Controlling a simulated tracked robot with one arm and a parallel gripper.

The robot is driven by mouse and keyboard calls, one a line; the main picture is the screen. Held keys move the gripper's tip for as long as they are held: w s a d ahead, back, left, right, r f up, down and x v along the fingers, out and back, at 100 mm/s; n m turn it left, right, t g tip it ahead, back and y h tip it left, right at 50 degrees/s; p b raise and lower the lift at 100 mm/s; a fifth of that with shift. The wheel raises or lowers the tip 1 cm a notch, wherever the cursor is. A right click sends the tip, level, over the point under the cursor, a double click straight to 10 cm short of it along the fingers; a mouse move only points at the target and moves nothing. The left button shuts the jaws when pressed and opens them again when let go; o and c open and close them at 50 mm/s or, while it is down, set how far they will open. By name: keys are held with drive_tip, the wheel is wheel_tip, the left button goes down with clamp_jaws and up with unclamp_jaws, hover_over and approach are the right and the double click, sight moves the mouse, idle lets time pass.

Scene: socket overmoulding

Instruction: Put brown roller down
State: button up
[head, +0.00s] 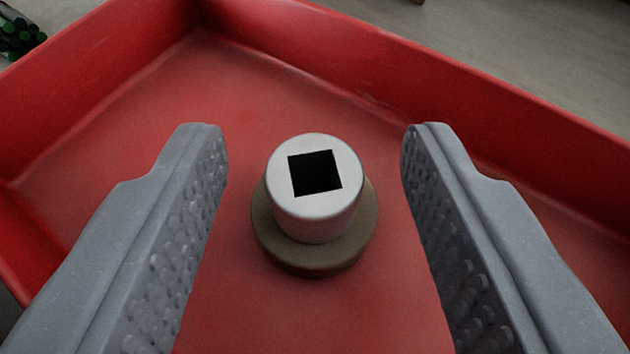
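The brown roller (318,260) is a round brown disc with a silver metal socket (315,205) standing up from it, with a square black hole in its top. It stands upright on the floor of a red tray (120,150). My gripper (314,145) is open, with one grey finger on each side of the roller. Clear gaps show between both fingers and the roller, so neither touches it. The underside of the roller is hidden.
The red tray's raised walls run along the back (380,65) and the left side. The tray floor around the roller is bare. Dark green cylindrical things (18,35) lie outside the tray at the top left. Grey floor (530,40) shows beyond it.

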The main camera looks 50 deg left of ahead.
drive_tip(key=shift+r, duration=0.25)
drive_tip(key=p+v, duration=0.2)
drive_tip(key=v, duration=1)
drive_tip(key=shift+r, duration=0.3)
